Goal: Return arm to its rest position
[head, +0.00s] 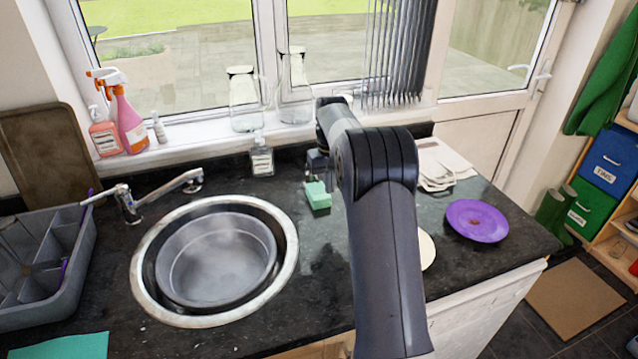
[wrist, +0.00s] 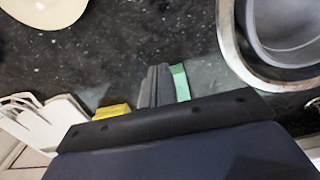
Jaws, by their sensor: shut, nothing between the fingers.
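My dark arm (head: 385,230) rises from the bottom of the head view and bends over the worktop. My gripper (head: 317,170) is partly hidden behind the arm, beside and above a green sponge (head: 317,196). In the wrist view my gripper's grey fingers (wrist: 155,84) are together with nothing between them. A green strip, apparently the sponge (wrist: 180,82), shows just to their right, apart or touching I cannot tell.
The sink (head: 290,255) holds a grey bowl (head: 215,262). A grey rack (head: 75,250) stands at left, a soap bottle (head: 261,158) and glass jugs (head: 243,100) behind. A purple plate (head: 477,220), pale plate (head: 427,250) and folded cloth (head: 445,160) lie at right.

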